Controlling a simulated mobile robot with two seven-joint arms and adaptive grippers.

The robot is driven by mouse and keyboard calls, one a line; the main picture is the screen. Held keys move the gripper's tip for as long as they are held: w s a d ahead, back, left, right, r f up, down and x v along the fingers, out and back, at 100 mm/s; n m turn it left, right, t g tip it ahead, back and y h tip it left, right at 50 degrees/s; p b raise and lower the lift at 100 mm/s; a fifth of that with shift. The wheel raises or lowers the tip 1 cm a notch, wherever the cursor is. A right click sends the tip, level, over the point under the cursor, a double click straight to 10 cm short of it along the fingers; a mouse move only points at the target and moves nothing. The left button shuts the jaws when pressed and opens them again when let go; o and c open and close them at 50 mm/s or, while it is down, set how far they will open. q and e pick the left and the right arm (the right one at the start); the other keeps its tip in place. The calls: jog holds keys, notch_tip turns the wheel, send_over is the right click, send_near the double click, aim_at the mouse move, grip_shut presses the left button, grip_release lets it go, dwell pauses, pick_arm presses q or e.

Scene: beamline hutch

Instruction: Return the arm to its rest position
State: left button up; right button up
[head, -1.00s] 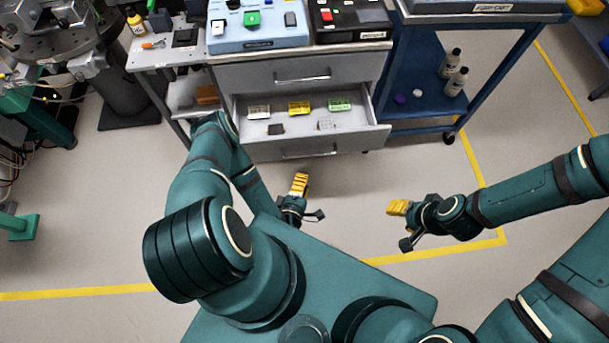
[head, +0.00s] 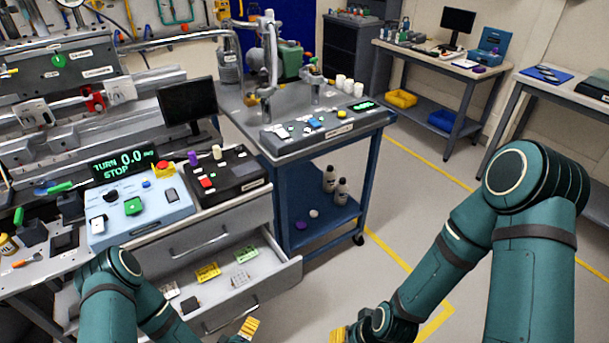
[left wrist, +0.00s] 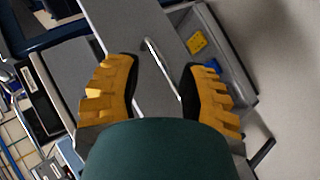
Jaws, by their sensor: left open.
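My left arm comes in at the lower left of the head view. Its gripper (head: 245,328) shows only as yellow finger pads at the bottom edge, in front of the open drawer (head: 286,272). In the left wrist view the two yellow fingers of this gripper (left wrist: 160,66) stand wide apart with nothing between them. A cabinet front with a bar handle (left wrist: 152,52) lies beyond them. My right arm reaches down at the right of the head view. Its gripper (head: 338,334) is cut off by the bottom edge, so its opening is hidden.
The pulled-out drawer holds a yellow box (head: 207,272), a green box (head: 245,254) and other small items. Above it stand a light-blue control box (head: 160,212) and a black one (head: 242,176). A blue cart (head: 318,212) stands to the right. The floor right of it is clear.

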pick_arm(q)
jog(key=s+d+r+m+g, duration=0.3)
jog(key=s+r+m+g, duration=0.1)
jog(key=r+m, duration=0.1)
jog(key=s+d+r+m+g+h, duration=0.1)
jog(key=s+d+r+m+g, duration=0.2)
jog(key=r, duration=0.5)
jog(key=s+m+g, duration=0.1)
jog(key=m+g, duration=0.1)
jog(key=shift+d+r+m+h, duration=0.25)
jog(key=shift+d+m+h, duration=0.05)
jog(key=shift+m, duration=0.1)
jog(key=shift+w, duration=0.1)
